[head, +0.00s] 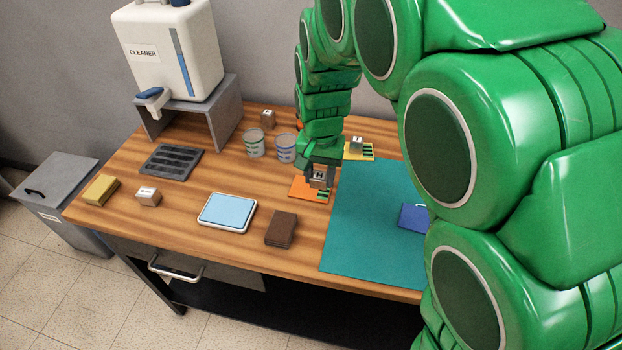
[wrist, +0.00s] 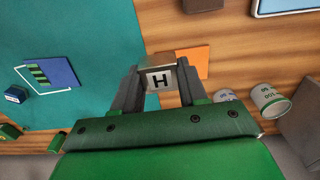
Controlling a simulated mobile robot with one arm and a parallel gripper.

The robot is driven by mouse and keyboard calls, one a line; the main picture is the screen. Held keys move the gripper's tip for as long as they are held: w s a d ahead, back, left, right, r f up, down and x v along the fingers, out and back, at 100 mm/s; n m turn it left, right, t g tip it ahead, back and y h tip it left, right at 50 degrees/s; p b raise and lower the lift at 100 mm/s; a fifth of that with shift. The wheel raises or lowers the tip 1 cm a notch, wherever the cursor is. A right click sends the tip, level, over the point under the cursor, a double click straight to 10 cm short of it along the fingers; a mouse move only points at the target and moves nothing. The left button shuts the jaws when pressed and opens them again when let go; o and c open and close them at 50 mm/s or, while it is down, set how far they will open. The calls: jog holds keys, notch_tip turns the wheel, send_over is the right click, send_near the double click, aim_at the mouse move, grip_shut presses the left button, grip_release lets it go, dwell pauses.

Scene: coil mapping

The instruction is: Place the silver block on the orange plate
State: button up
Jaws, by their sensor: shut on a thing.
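The silver block (head: 319,178) is a small metallic cube with a white face marked H. My gripper (head: 318,172) is shut on it; the block also shows between the two fingers in the wrist view (wrist: 159,77). The orange plate (head: 302,193) lies flat on the table right by the teal mat, with dark green stripes at its right. The block is over the plate in the head view. In the wrist view the orange plate (wrist: 195,62) shows partly behind the block and right finger. I cannot tell whether the block touches the plate.
A yellow plate (head: 366,156) bears another block (head: 357,144) behind my gripper. A blue plate (head: 413,217) lies on the teal mat (head: 362,240). Two cans (head: 254,143) stand left of my gripper. A brown stack (head: 281,229) and a blue-topped tray (head: 228,211) lie in front.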

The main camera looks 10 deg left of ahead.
jog(key=w+a+f, duration=0.1)
jog(key=w, duration=0.1)
jog(key=w+a+f, duration=0.1)
jog(key=f, duration=0.1)
jog(key=w+a+f, duration=0.1)
jog(key=w+f, duration=0.1)
jog(key=shift+w+f, duration=0.25)
jog(key=shift+w, duration=0.1)
jog(key=shift+w+a+f, duration=0.2)
jog(key=shift+w+f, duration=0.15)
jog(key=shift+f, duration=0.25)
jog(key=shift+w+a+f, duration=0.15)
jog(key=shift+w+f, duration=0.2)
jog(key=shift+f, duration=1.5)
jog(key=shift+f, duration=0.1)
jog(key=o, duration=1.1)
notch_tip(320, 180, up, 12)
jog(key=shift+r, duration=0.15)
